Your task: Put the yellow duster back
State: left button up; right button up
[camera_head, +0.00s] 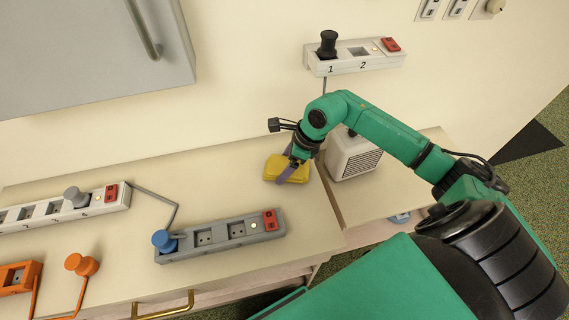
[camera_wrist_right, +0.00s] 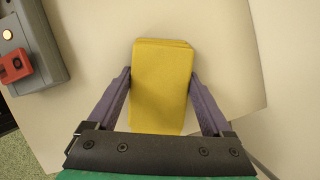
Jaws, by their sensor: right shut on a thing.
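The yellow duster (camera_head: 272,167) is a folded yellow cloth at the back right of the wooden counter (camera_head: 232,170). My right gripper (camera_head: 291,171) reaches down over it from the right. In the right wrist view the duster (camera_wrist_right: 162,85) lies between the two purple fingers of the right gripper (camera_wrist_right: 162,92), which are closed against its sides. I cannot tell whether the duster is touching the counter or slightly above it. My left gripper is not in view.
A grey power strip (camera_head: 222,238) with a blue plug stands in front of the duster. A white strip (camera_head: 60,212) and an orange plug (camera_head: 82,264) are at left. A white heater-like box (camera_head: 353,158) stands right of my gripper. A wall strip (camera_head: 355,60) hangs above.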

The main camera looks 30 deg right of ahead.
jog(key=o, duration=1)
jog(key=shift+c, duration=0.2)
jog(key=shift+r, duration=0.15)
jog(key=b+v, duration=0.2)
jog(key=v, duration=1)
